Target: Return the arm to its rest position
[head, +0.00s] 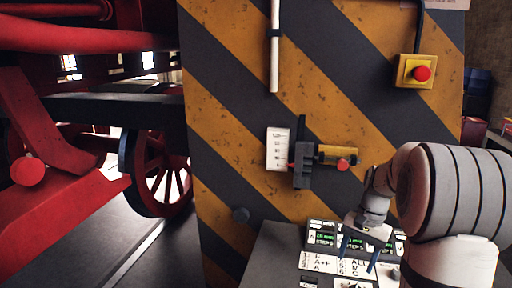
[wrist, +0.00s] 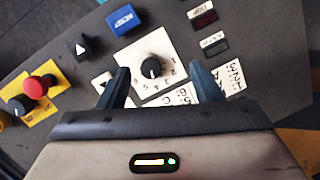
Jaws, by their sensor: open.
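My gripper (head: 357,264) is open and points down over a grey control panel (head: 264,256) at the lower right of the head view. In the wrist view my gripper (wrist: 160,72) has its two dark fingers apart, one to each side of a black rotary knob (wrist: 152,68). The knob sits on a white numbered plate (wrist: 132,55). Nothing is between the fingers except the knob in line of sight; I cannot tell whether they touch it. My arm comes in from the right of the head view.
The panel also carries a blue button (wrist: 124,19), a black arrow button (wrist: 82,46) and a red button (wrist: 37,87). A striped pillar (head: 225,100) stands behind, with a lever unit (head: 301,165) and a red stop button (head: 422,73). Red locomotive parts (head: 80,200) fill the left.

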